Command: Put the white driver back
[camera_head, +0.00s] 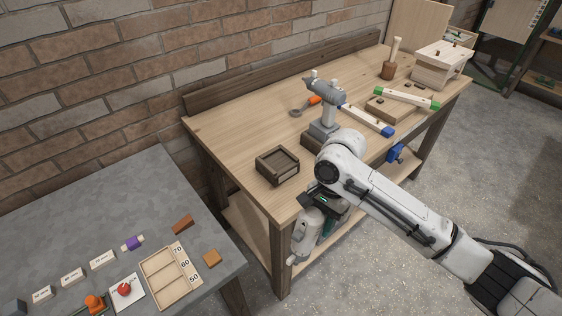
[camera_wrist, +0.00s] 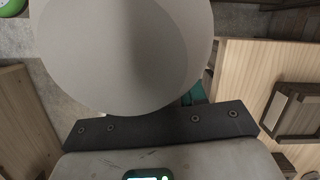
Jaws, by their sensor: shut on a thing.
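My gripper (camera_head: 322,210) is in front of the wooden bench's near left corner, shut on a white, rounded body that I take to be the white driver (camera_head: 308,226). The driver hangs beside the bench's front leg, below the top's edge. In the wrist view the white driver (camera_wrist: 122,50) fills the upper middle, and its bulk hides my fingertips. An empty dark wooden box (camera_head: 278,165) sits on the bench top, left of my arm; it also shows at the right of the wrist view (camera_wrist: 274,111). A grey drill (camera_head: 328,97) stands upright on a dark base behind my arm.
A grey table (camera_head: 115,205) with small items stands left.

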